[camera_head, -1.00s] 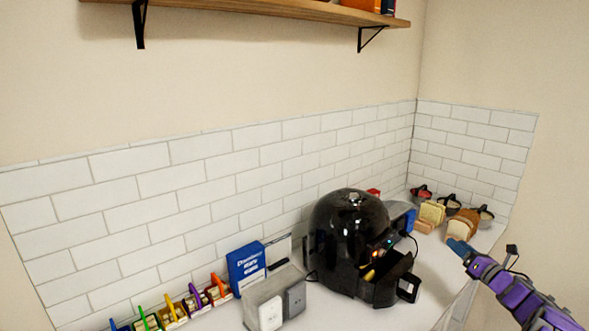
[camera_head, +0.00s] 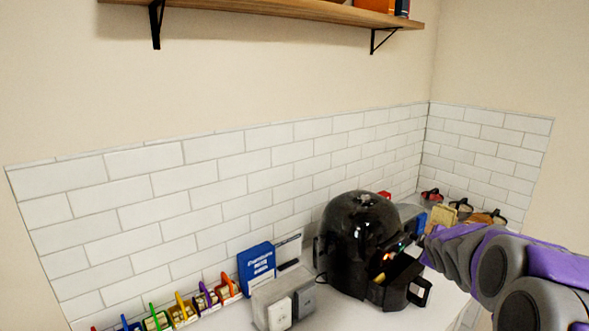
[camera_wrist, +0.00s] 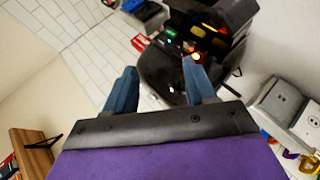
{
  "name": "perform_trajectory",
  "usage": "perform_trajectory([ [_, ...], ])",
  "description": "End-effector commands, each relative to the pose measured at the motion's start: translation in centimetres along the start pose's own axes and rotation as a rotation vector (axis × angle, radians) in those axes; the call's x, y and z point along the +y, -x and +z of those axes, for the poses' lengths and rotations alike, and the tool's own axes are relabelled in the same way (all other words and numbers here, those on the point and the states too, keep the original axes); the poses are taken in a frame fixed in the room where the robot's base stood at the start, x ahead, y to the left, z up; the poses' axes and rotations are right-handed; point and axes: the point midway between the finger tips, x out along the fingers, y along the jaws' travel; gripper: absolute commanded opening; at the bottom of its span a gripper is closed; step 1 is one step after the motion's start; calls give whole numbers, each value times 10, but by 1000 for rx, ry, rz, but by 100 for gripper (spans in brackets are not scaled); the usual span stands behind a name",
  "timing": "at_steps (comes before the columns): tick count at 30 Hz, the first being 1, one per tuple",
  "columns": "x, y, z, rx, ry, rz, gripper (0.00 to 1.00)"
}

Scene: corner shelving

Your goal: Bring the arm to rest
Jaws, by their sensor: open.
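My purple and grey arm (camera_head: 500,265) fills the lower right of the head view, in front of the right end of the counter. My gripper (camera_wrist: 159,80) shows in the wrist view as two blue fingers spread apart with nothing between them. A black air fryer (camera_wrist: 165,75) lies beyond the fingertips there. In the head view my arm hides the fingers.
The black air fryer (camera_head: 360,240) stands on the counter with its drawer (camera_head: 398,285) pulled out, close to my arm. A grey-white box (camera_head: 283,298), a blue box (camera_head: 257,263) and colourful handled items stand left. A wooden shelf (camera_head: 290,12) hangs above.

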Motion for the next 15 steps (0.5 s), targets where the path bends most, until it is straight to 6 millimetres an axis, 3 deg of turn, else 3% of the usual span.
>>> perform_trajectory([
  [1, -18, 21, -4, -25, -56, -50, 55],
  [8, -124, 110, 3, -211, -335, -306, 55],
  [15, -240, 222, 28, -478, -586, -548, 55],
])
